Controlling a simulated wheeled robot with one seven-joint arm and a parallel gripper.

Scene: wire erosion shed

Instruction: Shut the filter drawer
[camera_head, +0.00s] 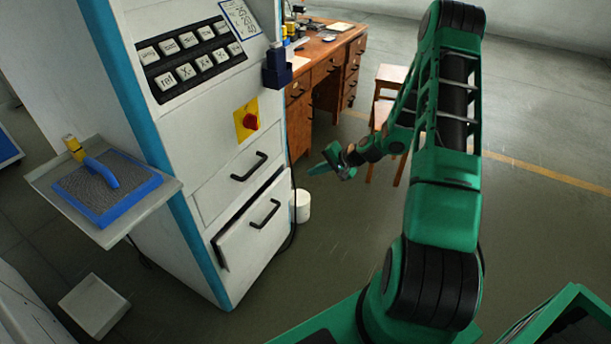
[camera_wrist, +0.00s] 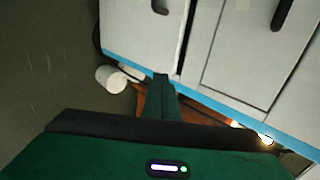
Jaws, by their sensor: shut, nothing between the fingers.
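The white machine cabinet has two drawers with black bar handles. The lower drawer (camera_head: 238,238) stands partly out, with a dark gap along its top and left edges; I take it as the filter drawer. The upper drawer (camera_head: 222,187) looks flush. In the wrist view, the lower drawer (camera_wrist: 138,38) is at upper left and the upper drawer (camera_wrist: 250,55) at upper right. My gripper (camera_head: 321,168) is right of the cabinet, apart from both drawers in the head view. Its fingers (camera_wrist: 160,82) are shut and empty, showing near the cabinet's blue edge in the wrist view.
A tray shelf (camera_head: 150,204) with a blue-rimmed pad juts from the cabinet's left side. A white cylinder (camera_head: 302,205) stands on the floor by the cabinet's right edge. A wooden desk (camera_head: 328,66) and stool (camera_head: 385,110) are behind. Floor before the drawers is clear.

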